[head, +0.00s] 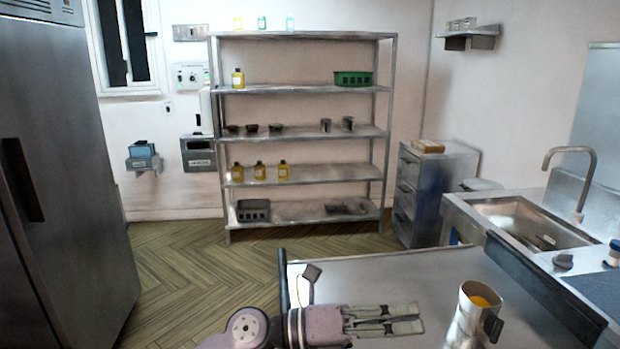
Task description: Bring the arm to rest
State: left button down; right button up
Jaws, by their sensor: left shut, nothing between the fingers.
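My left gripper (408,321) reaches in from the bottom of the head view, above the steel counter (440,265). Its fingers point right and are closed together, with nothing seen between them. A steel cup (464,325) with something orange-yellow inside stands to the right of the fingertips, apart from them. My right gripper is not in the view.
A steel sink (530,222) with a tap (590,172) lies to the right. A drawer cabinet (440,185) and a steel shelf rack (305,132) with bottles and bowls stand behind. A tall steel fridge (85,150) stands left. The wooden floor (190,280) between is clear.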

pick_arm(q)
jog(key=w+a+r+n+t+y, duration=0.1)
jog(key=w+a+n+t+y, duration=0.15)
jog(key=a+n+t, duration=0.5)
jog(key=w+a+r+n+t+y, duration=0.1)
jog(key=w+a+n+t, duration=0.25)
jog(key=n+t, duration=0.75)
jog(key=s+a+f+n+g+y, duration=0.1)
jog(key=a+f+n+g+y, duration=0.2)
jog(key=a+f+n+y, duration=1.25)
jog(key=s+a+f+n+g, duration=0.35)
jog(key=s+f+g, duration=0.25)
jog(key=s+f, duration=0.55)
jog(key=s+a+f+n+g, duration=0.35)
jog(key=s+f+g, duration=0.35)
jog(key=s, duration=0.7)
notch_tip(320, 180, down, 24)
jog(key=f+m, duration=0.1)
jog(key=s+a+f+g, duration=0.1)
jog(key=s+a+f, duration=0.2)
jog(key=s+f, duration=1.5)
jog(key=shift+a, duration=0.2)
jog(key=shift+w+g, duration=0.1)
jog(key=shift+g, duration=0.15)
